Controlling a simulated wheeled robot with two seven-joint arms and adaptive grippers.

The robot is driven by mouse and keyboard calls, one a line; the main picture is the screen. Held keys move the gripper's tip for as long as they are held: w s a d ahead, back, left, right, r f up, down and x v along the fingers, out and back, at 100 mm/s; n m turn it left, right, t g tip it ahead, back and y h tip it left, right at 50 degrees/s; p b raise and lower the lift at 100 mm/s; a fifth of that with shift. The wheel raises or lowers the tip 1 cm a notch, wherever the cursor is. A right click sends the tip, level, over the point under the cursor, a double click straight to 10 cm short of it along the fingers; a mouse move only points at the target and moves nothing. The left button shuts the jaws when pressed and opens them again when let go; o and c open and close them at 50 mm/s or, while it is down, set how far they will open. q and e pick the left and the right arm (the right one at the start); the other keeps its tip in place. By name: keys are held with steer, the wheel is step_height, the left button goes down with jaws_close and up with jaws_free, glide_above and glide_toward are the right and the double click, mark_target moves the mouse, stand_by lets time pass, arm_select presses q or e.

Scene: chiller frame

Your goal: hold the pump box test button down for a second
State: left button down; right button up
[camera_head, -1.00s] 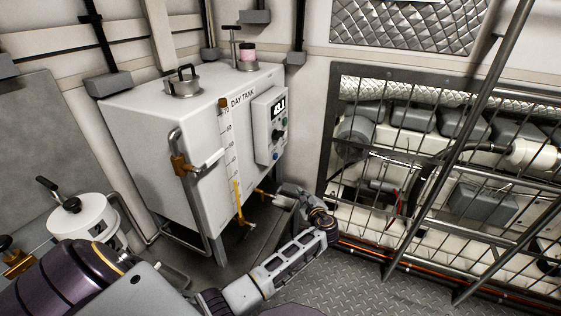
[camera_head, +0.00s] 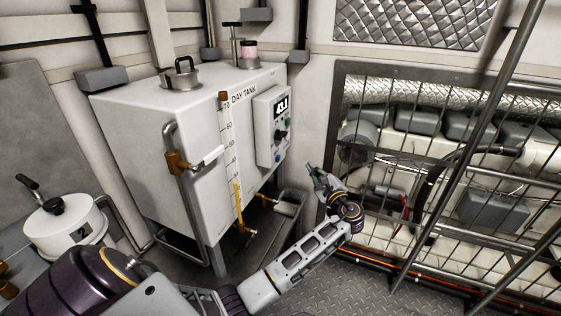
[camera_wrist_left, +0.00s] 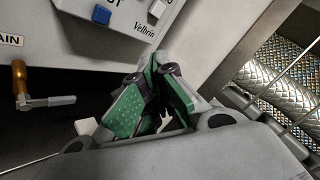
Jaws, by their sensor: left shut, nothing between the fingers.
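The pump box (camera_head: 268,118) is a pale box with a lit display and several controls, on the right part of the day tank's front. A blue button (camera_head: 277,158) sits low on it; the wrist view shows a blue button (camera_wrist_left: 101,15) under lettering cut off by the top edge. I cannot read which control is marked test. My left gripper (camera_head: 311,168) is shut and empty, to the right of the box's lower part and apart from it. In the wrist view its green-padded fingertips (camera_wrist_left: 152,72) point toward the panel, below and right of the blue button. My right gripper is not seen.
The white day tank (camera_head: 150,135) has a sight gauge (camera_head: 231,150) and a side valve handle (camera_head: 205,160). A drain valve (camera_wrist_left: 35,95) sticks out below the panel. A barred guard (camera_head: 430,165) stands right of my gripper. A white canister (camera_head: 65,228) is at left.

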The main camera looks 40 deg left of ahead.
mark_target(278, 158)
arm_select(q)
steer(key=shift+a, duration=0.2)
steer(key=s+a+p, duration=0.1)
steer(key=s+a, duration=0.1)
steer(key=a, duration=0.6)
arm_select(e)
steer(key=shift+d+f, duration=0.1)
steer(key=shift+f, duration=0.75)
arm_select(q)
steer(key=shift+a, duration=0.1)
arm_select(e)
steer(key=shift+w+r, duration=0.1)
arm_select(q)
steer(key=shift+s+a+p, duration=0.1)
steer(key=shift+a+p, duration=0.2)
steer(key=shift+p, duration=0.1)
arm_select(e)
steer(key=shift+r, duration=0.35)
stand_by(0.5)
